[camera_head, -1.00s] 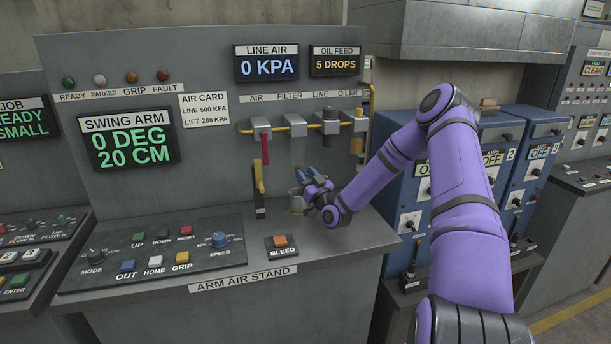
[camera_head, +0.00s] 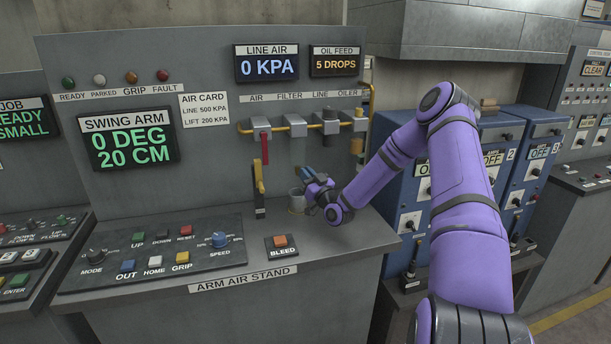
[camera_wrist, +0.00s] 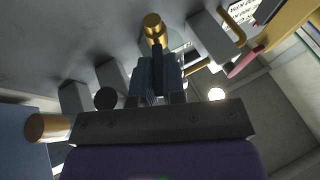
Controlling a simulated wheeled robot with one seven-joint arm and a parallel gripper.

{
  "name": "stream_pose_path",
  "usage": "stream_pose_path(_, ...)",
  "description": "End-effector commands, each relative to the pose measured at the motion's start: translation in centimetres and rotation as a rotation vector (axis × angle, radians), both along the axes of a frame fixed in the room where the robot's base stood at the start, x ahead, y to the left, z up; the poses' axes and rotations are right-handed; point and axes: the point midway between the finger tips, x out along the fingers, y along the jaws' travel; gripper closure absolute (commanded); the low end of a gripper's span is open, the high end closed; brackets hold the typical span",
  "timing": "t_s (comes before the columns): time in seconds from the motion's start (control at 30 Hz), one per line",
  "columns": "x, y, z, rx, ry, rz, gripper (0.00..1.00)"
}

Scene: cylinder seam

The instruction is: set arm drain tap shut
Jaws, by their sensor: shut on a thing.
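The brass drain tap (camera_wrist: 153,27) shows in the wrist view as a small rounded knob on a stem. My gripper (camera_wrist: 158,72) is shut on it, its dark fingers close together around the stem. The tap is too small and too covered by the fingers to make out there. I cannot tell which way the tap is turned.
A red lever (camera_head: 265,148) hangs left of the filter, and a yellow lever (camera_head: 259,178) stands below it. The line air display (camera_head: 267,63) reads 0 KPA. The orange bleed button (camera_head: 281,241) is in front. The panel stands close behind my fingers.

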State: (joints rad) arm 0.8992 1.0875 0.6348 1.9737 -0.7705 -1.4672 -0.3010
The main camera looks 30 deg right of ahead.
Motion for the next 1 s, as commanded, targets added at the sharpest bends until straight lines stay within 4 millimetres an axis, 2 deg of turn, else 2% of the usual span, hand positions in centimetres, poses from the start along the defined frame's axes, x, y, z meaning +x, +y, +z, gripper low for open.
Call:
stream_pose_path(0.47, 0.6, -1.9, 0.0, -0.005, 0.000, 0.394, 1.00)
stream_pose_path(1.0, 2.2, -3.5, -0.1, -0.003, 0.000, 0.897, 1.00)
